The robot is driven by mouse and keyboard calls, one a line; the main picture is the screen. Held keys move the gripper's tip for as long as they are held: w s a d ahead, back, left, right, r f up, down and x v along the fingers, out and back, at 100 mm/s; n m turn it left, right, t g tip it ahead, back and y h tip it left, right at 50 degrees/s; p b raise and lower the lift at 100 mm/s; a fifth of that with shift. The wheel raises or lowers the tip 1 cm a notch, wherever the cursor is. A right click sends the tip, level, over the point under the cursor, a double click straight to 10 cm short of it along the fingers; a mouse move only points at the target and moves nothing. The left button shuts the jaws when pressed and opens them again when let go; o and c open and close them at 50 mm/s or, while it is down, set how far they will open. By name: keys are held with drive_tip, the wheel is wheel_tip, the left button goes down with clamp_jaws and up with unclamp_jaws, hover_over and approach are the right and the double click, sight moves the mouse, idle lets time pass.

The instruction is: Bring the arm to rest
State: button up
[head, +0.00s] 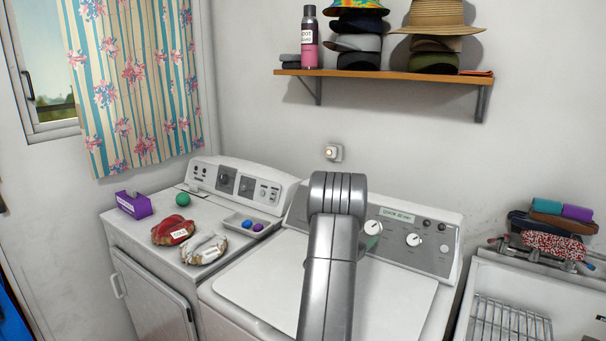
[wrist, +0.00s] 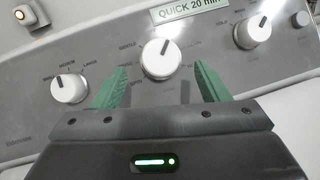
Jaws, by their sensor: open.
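My gripper (wrist: 160,85) shows in the wrist view with its two green fingers spread apart and nothing between them. It faces the grey control panel (wrist: 200,55) of the washer, with a white knob (wrist: 161,58) seen between the fingertips. I cannot tell whether the fingers touch the panel.
Left of the washer stands a dryer (head: 150,285) with a purple box (head: 134,205), a green ball (head: 183,199), two bags (head: 188,241) and a small tray (head: 240,229) on top. A shelf (head: 390,77) with hats hangs above. A sink (head: 560,300) with a rack stands at right.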

drive_tip(key=b+v, duration=0.2)
drive_tip(key=v, duration=0.6)
drive_tip(key=shift+s+a, duration=0.2)
drive_tip(key=shift+a, duration=0.05)
drive_tip(key=shift+s+a, duration=0.3)
